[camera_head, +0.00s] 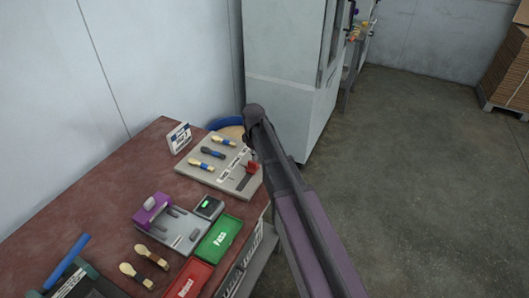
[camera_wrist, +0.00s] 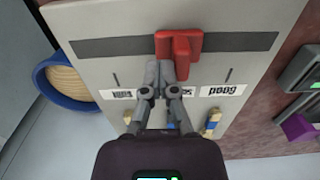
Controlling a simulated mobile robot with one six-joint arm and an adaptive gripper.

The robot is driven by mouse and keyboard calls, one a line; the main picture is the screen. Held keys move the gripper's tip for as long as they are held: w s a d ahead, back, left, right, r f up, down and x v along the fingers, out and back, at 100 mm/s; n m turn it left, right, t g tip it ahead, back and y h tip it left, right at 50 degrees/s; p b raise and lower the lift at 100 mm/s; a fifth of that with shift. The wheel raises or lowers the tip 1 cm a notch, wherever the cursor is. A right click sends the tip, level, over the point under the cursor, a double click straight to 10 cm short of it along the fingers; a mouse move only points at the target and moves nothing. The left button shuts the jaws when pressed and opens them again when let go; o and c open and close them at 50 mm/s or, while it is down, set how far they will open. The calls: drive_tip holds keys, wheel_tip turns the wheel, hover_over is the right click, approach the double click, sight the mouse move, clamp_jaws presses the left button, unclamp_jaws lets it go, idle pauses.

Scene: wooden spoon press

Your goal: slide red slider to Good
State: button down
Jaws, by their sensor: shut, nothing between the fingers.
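The red slider (camera_wrist: 180,44) sits near the middle of a dark slot (camera_wrist: 110,47) in a grey board (camera_wrist: 80,20), seen in the wrist view. Its handle points toward my gripper (camera_wrist: 160,72), which is shut and empty, with fingertips at or just short of the handle; I cannot tell whether they touch. The "Good" label (camera_wrist: 223,90) is right of the slider in this view. Another label (camera_wrist: 121,95) is at left, and a middle label is partly hidden by the fingers. In the head view the red slider (camera_head: 252,167) shows beside my arm.
A green "Pass" tray (camera_head: 220,238), a red tray (camera_head: 189,279) and a purple-topped device (camera_head: 152,211) are on the brown table (camera_head: 90,190).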

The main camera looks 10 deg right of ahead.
sight(250, 171)
drive_tip(key=shift+s+a, duration=0.6)
drive_tip(key=shift+s, duration=0.2)
drive_tip(key=shift+s+a, duration=0.6)
drive_tip(key=shift+s, duration=0.25)
drive_tip(key=shift+s+a, duration=0.4)
drive_tip(key=shift+s, duration=0.15)
drive_tip(key=shift+s+a, duration=0.5)
drive_tip(key=shift+s, duration=0.2)
drive_tip(key=shift+w+d, duration=0.1)
drive_tip(key=shift+w, duration=0.15)
drive_tip(key=shift+w+d, duration=0.25)
drive_tip(key=shift+w, duration=0.05)
drive_tip(key=shift+r, duration=0.15)
wheel_tip(250, 171, up, 7)
drive_tip(key=p, duration=0.7)
